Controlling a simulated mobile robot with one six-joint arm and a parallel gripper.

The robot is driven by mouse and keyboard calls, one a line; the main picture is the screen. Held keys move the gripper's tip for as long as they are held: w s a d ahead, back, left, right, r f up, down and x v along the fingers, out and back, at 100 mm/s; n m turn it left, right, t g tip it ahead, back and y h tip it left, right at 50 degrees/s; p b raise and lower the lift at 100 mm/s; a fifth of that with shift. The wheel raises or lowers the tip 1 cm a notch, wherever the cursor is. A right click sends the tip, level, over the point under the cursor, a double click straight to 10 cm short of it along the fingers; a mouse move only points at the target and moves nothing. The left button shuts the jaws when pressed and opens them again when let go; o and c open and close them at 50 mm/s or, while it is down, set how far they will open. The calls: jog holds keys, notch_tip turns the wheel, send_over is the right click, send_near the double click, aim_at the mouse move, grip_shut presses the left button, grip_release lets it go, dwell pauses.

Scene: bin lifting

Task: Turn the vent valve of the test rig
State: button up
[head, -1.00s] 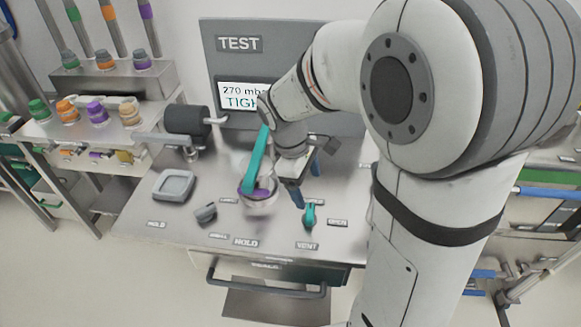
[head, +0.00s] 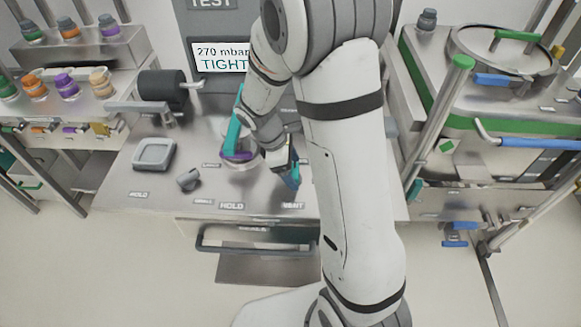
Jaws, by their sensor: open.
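My gripper (head: 290,174) has blue fingertips, is open and points down at the right side of the test rig's metal top (head: 215,196). It is just above the VENT label (head: 293,205). The small teal vent valve handle is at this spot, mostly hidden by my gripper, so I cannot tell its angle or whether the fingers touch or straddle it. The rig's display (head: 222,58) reads 270 mbar TIGHT.
A small grey knob (head: 188,179), a grey square dish (head: 154,154) and a black cylinder (head: 162,85) lie further left. A green-trimmed vessel (head: 505,55) stands at right.

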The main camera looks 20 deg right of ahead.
jog(key=shift+c, duration=0.2)
jog(key=c, duration=1)
jog(key=shift+o, duration=0.3)
jog(key=shift+m, duration=0.3)
jog(key=m+g, duration=0.1)
jog(key=m, duration=0.2)
jog(key=shift+w+d+y, duration=0.1)
jog(key=shift+d+y, duration=0.05)
jog(key=shift+y, duration=0.25)
jog(key=m, duration=0.3)
jog(key=m+g+y, duration=0.1)
jog(key=m, duration=0.1)
jog(key=shift+d+m+g+y+p, duration=0.2)
jog(key=shift+m+g+y+p, duration=0.1)
jog(key=shift+m, duration=0.1)
jog(key=m, duration=0.2)
jog(key=m+y, duration=0.1)
jog(key=m, duration=0.1)
jog(key=shift+d+y, duration=0.15)
jog(key=shift+y, duration=0.15)
jog(key=shift+m+y, duration=0.7)
jog(key=shift+m, duration=1.5)
